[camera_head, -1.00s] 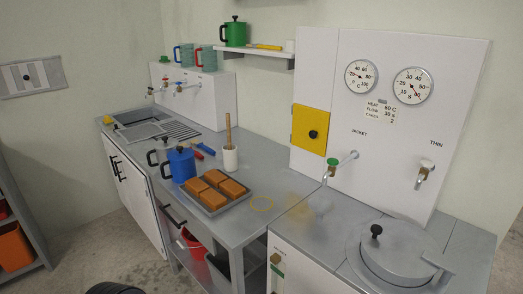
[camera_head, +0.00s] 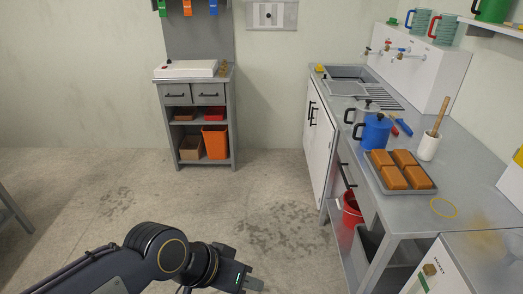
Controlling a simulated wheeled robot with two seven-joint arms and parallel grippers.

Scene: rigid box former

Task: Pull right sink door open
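The sink cabinet (camera_head: 317,150) stands at the right, with white door fronts facing left. Two black vertical handles (camera_head: 312,112) sit close together near the top of the doors, and both doors look shut. The right sink door (camera_head: 321,148) is the nearer one, seen at a steep slant. The sink basin (camera_head: 345,75) is in the counter above. My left gripper (camera_head: 252,284) is low at the bottom middle, above the floor and well short of the doors. Its fingers are small and partly cut off, so its opening is unclear. My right gripper is out of view.
The grey counter (camera_head: 425,205) carries a tray of brown blocks (camera_head: 402,170), a blue pot (camera_head: 375,131) and a white holder (camera_head: 428,146). A red bucket (camera_head: 352,209) stands on the shelf below. A drawer unit (camera_head: 196,120) stands at the back wall. The floor before the doors is clear.

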